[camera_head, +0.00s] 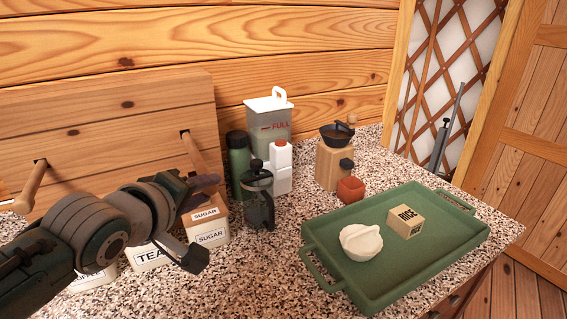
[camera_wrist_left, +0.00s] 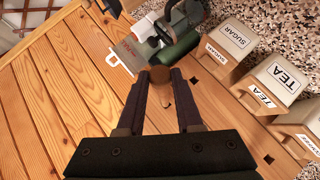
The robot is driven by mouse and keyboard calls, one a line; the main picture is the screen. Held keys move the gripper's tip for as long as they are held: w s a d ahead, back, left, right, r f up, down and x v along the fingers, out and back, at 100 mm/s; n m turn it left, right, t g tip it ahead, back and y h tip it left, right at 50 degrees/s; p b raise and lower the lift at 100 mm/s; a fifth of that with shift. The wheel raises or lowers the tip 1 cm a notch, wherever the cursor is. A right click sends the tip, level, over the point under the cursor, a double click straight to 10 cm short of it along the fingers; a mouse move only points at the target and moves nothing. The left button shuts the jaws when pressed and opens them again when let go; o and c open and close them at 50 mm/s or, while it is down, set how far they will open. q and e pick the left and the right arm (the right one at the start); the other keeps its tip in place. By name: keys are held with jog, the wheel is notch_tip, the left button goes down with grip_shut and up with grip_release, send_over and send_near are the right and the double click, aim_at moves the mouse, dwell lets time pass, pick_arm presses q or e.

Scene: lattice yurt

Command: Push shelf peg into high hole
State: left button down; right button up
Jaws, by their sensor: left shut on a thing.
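A wooden shelf board (camera_head: 110,108) with dark holes leans upright at the back left. A light wooden shelf peg (camera_head: 194,152) runs from a dark hole in the board's right part down to my left gripper (camera_head: 206,183). In the left wrist view the round end of this peg (camera_wrist_left: 160,74) sits between the tips of my left gripper (camera_wrist_left: 160,80), which is shut on it. The far end meets the board at the hole; I cannot tell how deep it goes. A second peg (camera_head: 30,188) sticks out of the board's left hole. My right gripper is not in view.
Sugar (camera_head: 212,236) and tea (camera_head: 150,260) canisters stand below my left gripper. A French press (camera_head: 258,205), green flask (camera_head: 238,158) and grey container (camera_head: 268,122) stand right of it. A grinder (camera_head: 335,160) and green tray (camera_head: 420,250) are further right.

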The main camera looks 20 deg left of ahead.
aim_at(195, 166)
pick_arm(q)
jog(key=shift+p, duration=0.45)
dwell(1.2)
jog(key=shift+w+a+b, duration=0.8)
jog(key=shift+w+a, duration=0.15)
jog(key=shift+a, duration=0.2)
jog(key=shift+w+a+b, duration=0.8)
jog(key=shift+w+a, duration=0.15)
jog(key=shift+a, duration=0.15)
dwell(0.3)
jog(key=shift+w+a+b, duration=0.9)
jog(key=shift+a+b, duration=0.15)
jog(key=shift+b, duration=0.05)
jog(key=c, duration=0.5)
grip_release()
jog(key=shift+s+d+r, duration=0.1)
jog(key=shift+s+r, duration=0.1)
jog(key=shift+s, duration=0.2)
jog(key=p+v, duration=0.1)
jog(key=v, duration=0.8)
